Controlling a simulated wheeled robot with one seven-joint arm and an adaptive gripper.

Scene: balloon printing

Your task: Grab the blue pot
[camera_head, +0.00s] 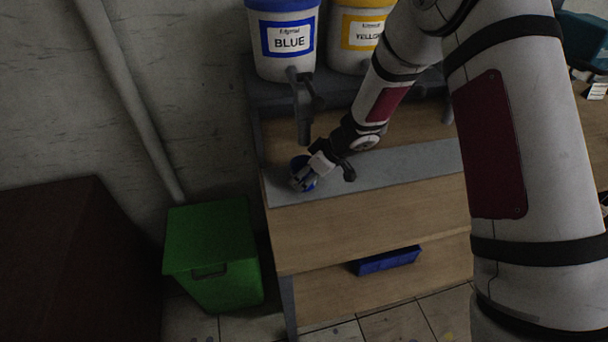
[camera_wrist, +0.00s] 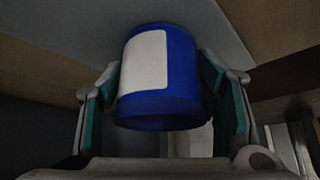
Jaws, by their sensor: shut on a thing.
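The blue pot (camera_wrist: 185,80) is a small blue cylinder with a blank white label, seen between my fingers in the wrist view. In the head view the pot (camera_head: 301,172) is at the left end of the grey strip on the wooden bench, partly hidden by my gripper. My gripper (camera_head: 310,173) is shut on the pot, with one teal-padded finger on each side of it; it also shows in the wrist view (camera_wrist: 165,90). I cannot tell whether the pot touches the grey strip.
A dispenser labelled BLUE (camera_head: 285,50) and one labelled YELLOW (camera_head: 357,40) stand at the back of the bench, with a dark tap (camera_head: 303,105) hanging near my gripper. A green bin (camera_head: 212,255) stands left of the bench. A blue box (camera_head: 387,261) lies on the lower shelf.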

